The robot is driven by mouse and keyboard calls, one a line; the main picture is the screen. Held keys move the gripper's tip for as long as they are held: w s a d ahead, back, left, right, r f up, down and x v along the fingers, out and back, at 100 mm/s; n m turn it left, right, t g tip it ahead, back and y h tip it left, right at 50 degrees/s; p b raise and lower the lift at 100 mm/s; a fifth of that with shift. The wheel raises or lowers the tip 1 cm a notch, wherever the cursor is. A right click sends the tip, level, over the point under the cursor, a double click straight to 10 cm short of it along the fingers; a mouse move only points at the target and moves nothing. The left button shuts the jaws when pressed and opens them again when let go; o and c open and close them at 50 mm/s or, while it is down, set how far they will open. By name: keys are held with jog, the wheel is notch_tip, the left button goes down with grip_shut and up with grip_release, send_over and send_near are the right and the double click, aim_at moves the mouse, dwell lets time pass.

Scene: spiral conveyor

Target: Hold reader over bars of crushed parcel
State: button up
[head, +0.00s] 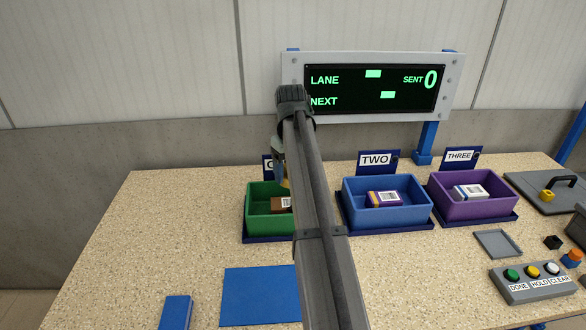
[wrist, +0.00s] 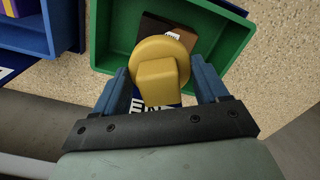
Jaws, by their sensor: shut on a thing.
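My gripper (wrist: 158,85) is shut on a yellow reader (wrist: 160,62) with a round head and a square block. The reader is above the near side of the green bin (wrist: 105,20), which also shows in the head view (head: 256,220). In that bin lies a brown parcel (wrist: 190,42) with a white barred label, partly hidden by the reader; it also shows in the head view (head: 280,205). I cannot tell whether it is crushed. In the head view my arm hides most of my gripper and part of the green bin.
A blue bin (head: 388,215) marked TWO holds a purple parcel (head: 382,199). A purple bin (head: 475,209) marked THREE holds a white-labelled parcel (head: 469,192). At right are a grey tray (head: 497,244) and a button box (head: 535,284). A blue mat (head: 260,297) lies in front. The screen (head: 372,88) reads SENT 0.

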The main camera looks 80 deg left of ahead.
jog(key=shift+f, duration=3.55)
jog(key=shift+r, duration=3.5)
jog(key=o, duration=0.4)
jog(key=shift+c, duration=0.2)
jog(key=c, duration=0.4)
jog(key=shift+o, duration=0.2)
